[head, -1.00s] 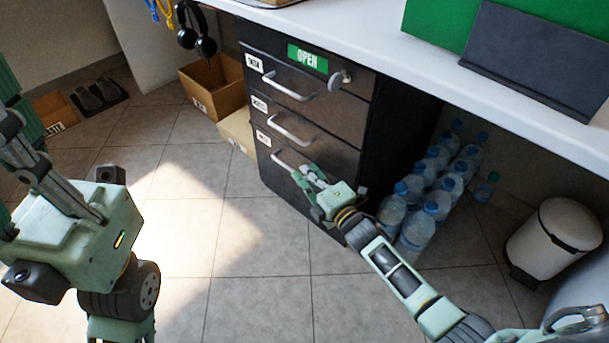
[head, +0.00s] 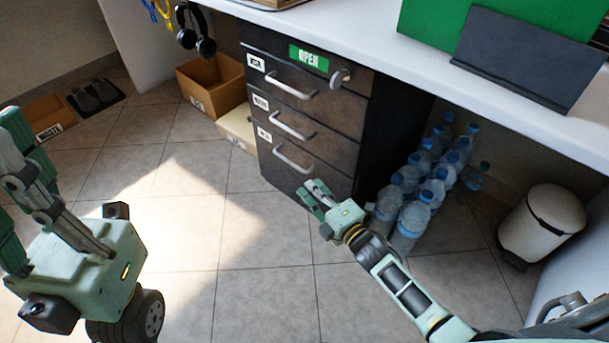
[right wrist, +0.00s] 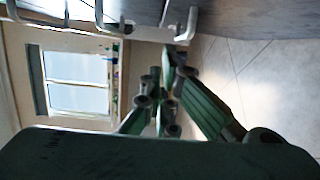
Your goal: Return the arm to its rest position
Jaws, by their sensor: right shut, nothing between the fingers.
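My right gripper (head: 312,190) is shut and empty, in front of the lower part of the black drawer cabinet (head: 395,130). In the picture it lies just below the bottom drawer's handle (head: 292,160) and looks apart from it. In the right wrist view the green fingers (right wrist: 170,70) are close together, with a pale handle (right wrist: 190,25) beyond them. My left gripper (head: 15,190) is at the left edge, partly cut off. Its two fingers look spread, with nothing seen between them. All three drawers look closed.
Several water bottles (head: 410,220) stand right of the cabinet, near my right forearm. A white bin (head: 545,220) is farther right. The white desk top (head: 400,65) overhangs the cabinet. Cardboard boxes (head: 212,85) stand at its left. The tiled floor (head: 265,285) in front is clear.

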